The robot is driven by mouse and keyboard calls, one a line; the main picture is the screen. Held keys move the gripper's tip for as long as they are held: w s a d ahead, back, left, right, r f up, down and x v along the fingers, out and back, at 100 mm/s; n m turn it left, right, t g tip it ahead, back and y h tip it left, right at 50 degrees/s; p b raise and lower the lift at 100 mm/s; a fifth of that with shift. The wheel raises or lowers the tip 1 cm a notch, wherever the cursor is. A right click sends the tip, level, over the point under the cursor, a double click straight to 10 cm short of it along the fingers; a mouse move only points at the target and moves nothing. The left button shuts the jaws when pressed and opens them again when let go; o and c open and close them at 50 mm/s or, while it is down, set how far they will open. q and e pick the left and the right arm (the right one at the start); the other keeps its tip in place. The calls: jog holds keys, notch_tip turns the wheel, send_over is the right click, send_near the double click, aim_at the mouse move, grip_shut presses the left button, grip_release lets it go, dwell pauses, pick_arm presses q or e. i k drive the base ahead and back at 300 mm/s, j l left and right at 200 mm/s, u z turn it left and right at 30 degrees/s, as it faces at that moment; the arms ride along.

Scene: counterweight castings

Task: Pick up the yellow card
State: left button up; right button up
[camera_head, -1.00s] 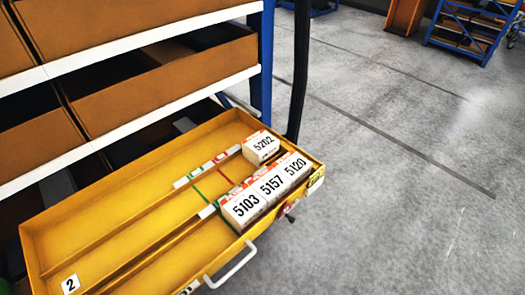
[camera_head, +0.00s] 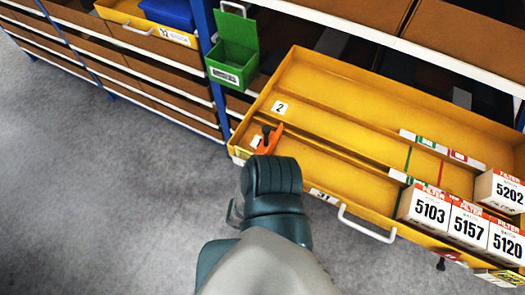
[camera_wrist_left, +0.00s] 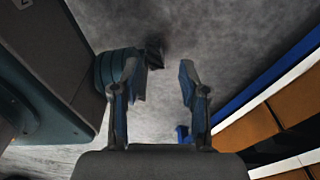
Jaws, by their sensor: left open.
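I cannot make out a separate yellow card for certain. A small pale yellow label or card (camera_head: 500,278) shows at the drawer's front lower right, partly cut by the picture edge. The yellow drawer (camera_head: 290,75) stands pulled out from the rack. My left gripper (camera_wrist_left: 160,85) is open in the left wrist view, with nothing between its fingers and grey floor beyond.
White filter boxes marked 5103 (camera_head: 428,210), 5157 (camera_head: 467,229), 5120 (camera_head: 505,243) and 5202 (camera_head: 503,190) stand in the drawer's right end. A green bin (camera_head: 233,50) hangs on the blue post. Floor at left is clear.

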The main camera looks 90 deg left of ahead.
aim_at(241, 153)
jog(key=k+l+u, duration=0.1)
jog(key=u, duration=2.85)
